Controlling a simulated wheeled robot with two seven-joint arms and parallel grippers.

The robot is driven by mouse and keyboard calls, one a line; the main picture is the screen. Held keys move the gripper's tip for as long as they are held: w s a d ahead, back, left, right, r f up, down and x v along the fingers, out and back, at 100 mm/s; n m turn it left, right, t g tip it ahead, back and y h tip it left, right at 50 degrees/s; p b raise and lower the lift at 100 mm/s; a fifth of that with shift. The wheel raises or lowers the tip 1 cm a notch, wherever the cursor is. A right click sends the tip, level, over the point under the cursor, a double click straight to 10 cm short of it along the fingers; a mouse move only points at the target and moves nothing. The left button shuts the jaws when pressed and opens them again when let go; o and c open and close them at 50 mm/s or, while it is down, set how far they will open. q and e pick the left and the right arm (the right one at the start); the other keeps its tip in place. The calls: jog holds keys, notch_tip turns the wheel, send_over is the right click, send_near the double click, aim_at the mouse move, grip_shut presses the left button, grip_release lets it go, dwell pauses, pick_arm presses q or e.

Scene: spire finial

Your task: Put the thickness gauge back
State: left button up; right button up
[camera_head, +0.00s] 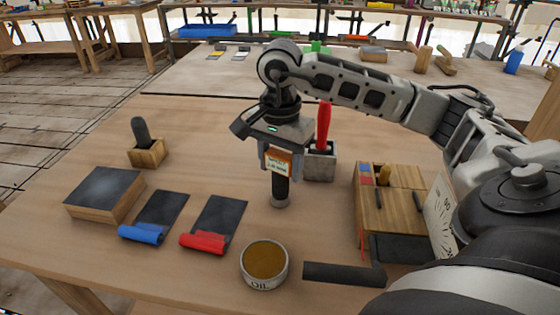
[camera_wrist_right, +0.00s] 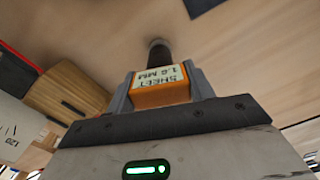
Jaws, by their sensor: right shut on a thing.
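My right gripper (camera_head: 279,165) is shut on an orange block with a white label, which I take as the thickness gauge (camera_head: 279,162). In the right wrist view the gauge (camera_wrist_right: 160,86) reads "SHEET 1.6 MM" and sits between the fingers. A dark cylinder with a paler lower end (camera_head: 281,190) shows directly below the block; I cannot tell whether the two are joined or whether its lower end touches the table. My left gripper is not in view.
A grey holder (camera_head: 320,168) with a red-handled tool (camera_head: 324,127) stands just behind the gripper. A wooden box (camera_head: 385,222) with coloured patches and a scale plate (camera_head: 440,215) are at right. An oil tin (camera_head: 264,266), a dark strip (camera_head: 343,274), red (camera_head: 203,243) and blue (camera_head: 142,235) rolls lie in front.

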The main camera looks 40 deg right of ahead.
jog(key=shift+f, duration=0.25)
jog(key=o, duration=1.1)
jog(key=shift+r, duration=0.1)
jog(key=shift+c, duration=0.2)
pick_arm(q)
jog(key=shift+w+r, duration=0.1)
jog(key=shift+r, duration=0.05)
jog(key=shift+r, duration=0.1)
pick_arm(e)
jog(key=shift+r, duration=0.15)
notch_tip(320, 180, up, 8)
jog(key=shift+f, duration=0.25)
notch_tip(320, 180, up, 4)
jog(key=shift+r+p, duration=0.1)
jog(key=shift+p, duration=1)
jog(key=shift+r, duration=0.2)
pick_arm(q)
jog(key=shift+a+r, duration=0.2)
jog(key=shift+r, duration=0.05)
